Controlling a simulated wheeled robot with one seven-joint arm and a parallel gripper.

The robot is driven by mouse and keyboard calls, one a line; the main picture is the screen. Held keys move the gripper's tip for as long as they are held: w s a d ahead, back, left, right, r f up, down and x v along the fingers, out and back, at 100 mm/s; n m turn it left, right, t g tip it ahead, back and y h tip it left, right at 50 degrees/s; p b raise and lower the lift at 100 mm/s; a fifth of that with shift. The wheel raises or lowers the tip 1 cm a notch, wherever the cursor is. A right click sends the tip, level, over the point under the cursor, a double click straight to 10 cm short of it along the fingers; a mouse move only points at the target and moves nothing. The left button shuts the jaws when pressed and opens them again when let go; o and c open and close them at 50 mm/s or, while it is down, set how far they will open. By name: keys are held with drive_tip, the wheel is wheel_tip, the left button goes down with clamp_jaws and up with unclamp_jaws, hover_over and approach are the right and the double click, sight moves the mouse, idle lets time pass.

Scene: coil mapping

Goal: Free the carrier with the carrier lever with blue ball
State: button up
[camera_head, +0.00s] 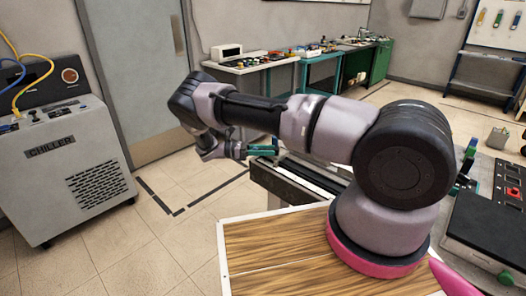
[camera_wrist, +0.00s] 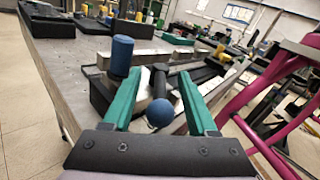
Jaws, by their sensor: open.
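The blue ball (camera_wrist: 160,113) sits at the near end of a short dark lever (camera_wrist: 160,83) in the wrist view. My gripper (camera_wrist: 158,80) is open, with its two green fingers on either side of the ball and lever. I see a gap between the ball and each finger. In the head view my gripper (camera_head: 262,150) is over the near end of the long dark bench, and the ball is hidden there. Pale metal parts (camera_wrist: 142,60) lie behind the lever; I cannot tell which of them is the carrier.
A blue cylinder (camera_wrist: 122,57) stands upright on a dark block just left of my left finger. A yellow knob (camera_wrist: 227,57) is beyond the right finger. A grey bench top (camera_wrist: 62,62) extends at left. A chiller (camera_head: 70,160) stands on the floor at far left.

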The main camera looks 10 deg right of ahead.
drive_tip(key=v, duration=1)
drive_tip(key=shift+a, duration=0.35)
drive_tip(key=w+d+r+m+g+y, duration=0.1)
drive_tip(key=d+r+m+y, duration=0.2)
drive_tip(key=r, duration=0.5)
drive_tip(key=w+d+r+m+g+y, duration=0.1)
drive_tip(key=w+d+r+m+y, duration=0.15)
drive_tip(key=d+r, duration=0.4)
drive_tip(key=s+d+r+m+t+y, duration=0.1)
drive_tip(key=s+d+r+m+y, duration=0.2)
drive_tip(key=r, duration=0.5)
drive_tip(key=s+d+r+m+t+y, duration=0.15)
drive_tip(key=s+r+y, duration=0.25)
drive_tip(key=r, duration=0.4)
drive_tip(key=s+d+r+m+t+y, duration=0.2)
drive_tip(key=s+r+m+t+y, duration=0.35)
drive_tip(key=s+r, duration=0.7)
drive_tip(key=s+a+r+m+t+y, duration=0.1)
drive_tip(key=s+m+t, duration=0.4)
drive_tip(key=s, duration=0.9)
drive_tip(key=shift+a+r+m+t, duration=0.3)
drive_tip(key=shift+a+r+m, duration=0.1)
drive_tip(key=shift+m, duration=0.15)
